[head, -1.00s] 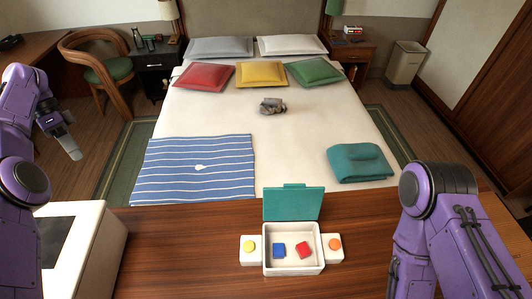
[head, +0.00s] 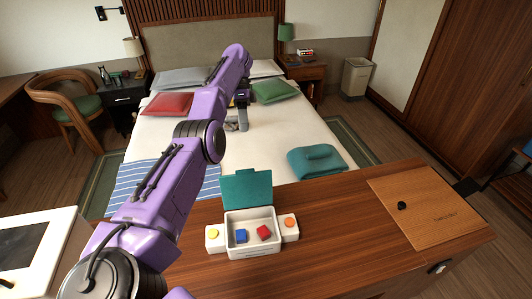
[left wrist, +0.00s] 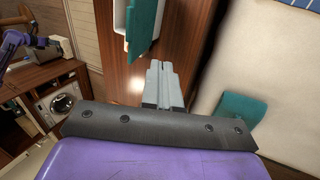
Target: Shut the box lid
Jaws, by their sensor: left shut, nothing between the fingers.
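The box (head: 251,250) is a white open container on the wooden counter, with a blue block (head: 241,236) and a red block (head: 264,232) inside. Its teal lid (head: 246,187) stands open and upright along the far edge. My left gripper (head: 243,122) is shut and empty, beyond the lid and above the bed. In the left wrist view its closed fingers (left wrist: 160,70) point toward the counter, with the teal lid (left wrist: 143,25) and part of the white box (left wrist: 119,18) ahead, apart from the fingers. My right gripper is not in view.
White pads with a yellow button (head: 212,232) and an orange button (head: 290,223) flank the box. A wooden board (head: 425,212) with a black knob lies right on the counter. A folded teal towel (head: 316,160) lies on the bed. The counter between box and board is clear.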

